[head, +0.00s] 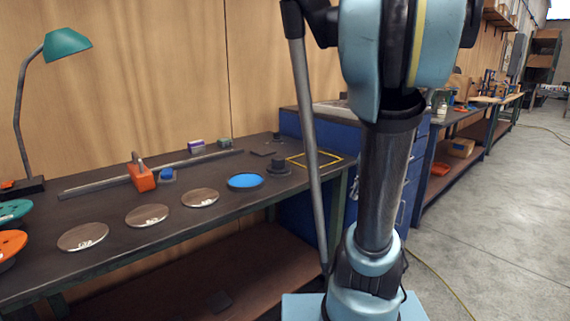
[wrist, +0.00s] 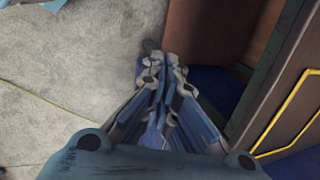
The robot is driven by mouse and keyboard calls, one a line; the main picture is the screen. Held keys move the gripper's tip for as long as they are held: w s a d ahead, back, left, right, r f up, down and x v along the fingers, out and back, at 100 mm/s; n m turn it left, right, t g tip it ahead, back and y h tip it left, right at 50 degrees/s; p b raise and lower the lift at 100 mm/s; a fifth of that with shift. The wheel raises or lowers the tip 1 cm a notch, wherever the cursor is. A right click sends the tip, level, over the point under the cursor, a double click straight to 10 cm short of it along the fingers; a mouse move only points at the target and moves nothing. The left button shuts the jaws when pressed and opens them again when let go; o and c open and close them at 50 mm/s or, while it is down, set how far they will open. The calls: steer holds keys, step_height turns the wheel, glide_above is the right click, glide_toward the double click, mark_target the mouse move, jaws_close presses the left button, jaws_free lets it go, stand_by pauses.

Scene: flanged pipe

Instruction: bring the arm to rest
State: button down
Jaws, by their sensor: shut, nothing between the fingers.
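My gripper (wrist: 164,68) shows in the wrist view with its fingers drawn together and nothing between them. It points down over the concrete floor, beside the front edge of the workbench, and touches nothing that I can see. My arm (head: 388,185) stands in front of the bench in the head view, with its light blue joints and dark link upright. My gripper is outside the head view.
The dark workbench (head: 110,273) holds metal discs (head: 147,215), a blue-topped disc (head: 245,181), an orange block (head: 140,177), a dark flanged piece (head: 279,167) and a yellow outline (head: 333,155). A green lamp (head: 67,43) stands at left. Open floor (head: 490,230) lies right.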

steer(key=s+a+f+n+h, duration=0.1)
steer(key=s+a+f+n, duration=0.1)
steer(key=s+n, duration=0.3)
steer(key=s+a+f+n+h, duration=0.1)
steer(key=s+a+f+n, duration=0.2)
steer(key=s+f+n, duration=0.2)
steer(key=shift+s+a+f+n+h, duration=0.2)
steer(key=shift+s+a+n+h, duration=0.15)
steer(key=shift+s, duration=1.4)
steer(key=shift+d, duration=0.1)
